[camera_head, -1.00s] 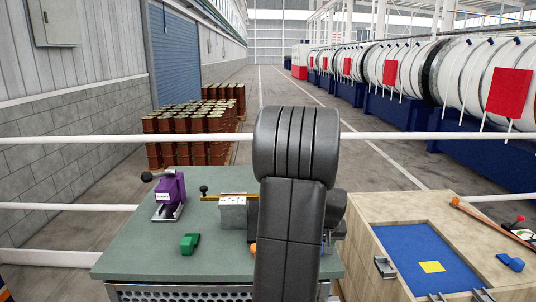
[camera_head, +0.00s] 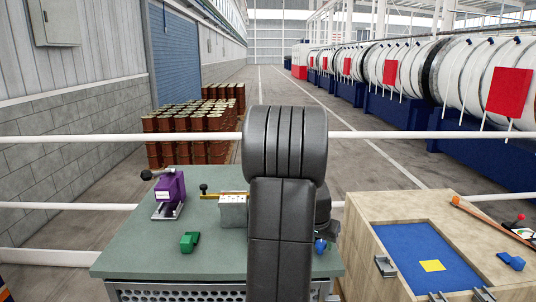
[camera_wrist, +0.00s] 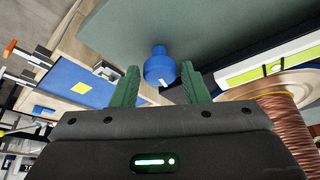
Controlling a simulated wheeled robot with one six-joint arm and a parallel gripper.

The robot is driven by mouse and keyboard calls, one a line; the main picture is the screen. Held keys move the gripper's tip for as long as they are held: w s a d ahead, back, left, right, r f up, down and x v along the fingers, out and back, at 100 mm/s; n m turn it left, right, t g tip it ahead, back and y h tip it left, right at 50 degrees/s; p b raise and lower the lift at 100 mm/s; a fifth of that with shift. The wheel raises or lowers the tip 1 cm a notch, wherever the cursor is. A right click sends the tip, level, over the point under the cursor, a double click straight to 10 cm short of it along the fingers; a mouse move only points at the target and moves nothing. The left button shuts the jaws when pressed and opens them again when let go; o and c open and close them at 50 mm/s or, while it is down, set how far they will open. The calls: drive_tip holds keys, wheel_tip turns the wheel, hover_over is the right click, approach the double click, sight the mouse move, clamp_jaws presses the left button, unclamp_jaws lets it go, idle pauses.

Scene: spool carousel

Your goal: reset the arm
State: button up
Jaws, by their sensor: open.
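My gripper (camera_wrist: 160,85) shows in the wrist view with its two green fingers spread apart. Nothing is held between them. A blue knob-like piece (camera_wrist: 160,70) appears past the fingertips, against the green tabletop, apart from the fingers as far as I can tell. A small blue part also shows beside my arm in the head view (camera_head: 320,246). In the head view my black arm stands upright over the right part of the green table (camera_head: 150,262) and hides my gripper.
A purple clamp device (camera_head: 169,194), a green block (camera_head: 189,242) and a metal block (camera_head: 233,210) are on the table. A wooden bench (camera_head: 385,214) with a blue inset stands at right. The wrist view shows a copper-coloured spool (camera_wrist: 286,125). White rails cross in front.

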drive_tip(key=shift+a+m+g+h, duration=0.1)
drive_tip(key=shift+m+g+h, duration=0.25)
drive_tip(key=shift+m, duration=0.85)
drive_tip(key=shift+b+v, duration=0.3)
drive_tip(key=shift+v, duration=0.75)
